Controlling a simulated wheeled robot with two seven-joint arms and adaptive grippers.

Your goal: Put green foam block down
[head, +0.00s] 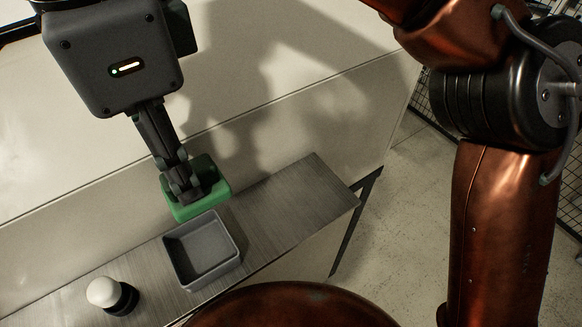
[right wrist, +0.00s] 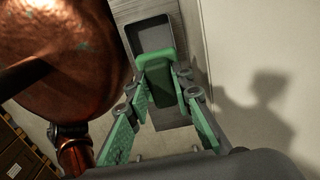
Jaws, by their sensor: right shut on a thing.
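The green foam block (head: 215,178) is in my right gripper (head: 183,192), which comes down from the upper left in the head view. The fingers are shut on the block. It hangs over the narrow metal shelf (head: 285,205), just behind the grey tray (head: 203,250); I cannot tell whether it touches the shelf. In the right wrist view the block (right wrist: 160,78) sits between the tips of the fingers (right wrist: 163,85), with the tray (right wrist: 152,37) beyond it. The tray looks empty. My left gripper is not in view.
A white-domed knob with a dark base (head: 104,293) stands on the shelf left of the tray. The shelf is bare right of the tray, up to its end. A pale panel (head: 300,130) rises behind it. A wire fence (head: 425,95) stands at the right.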

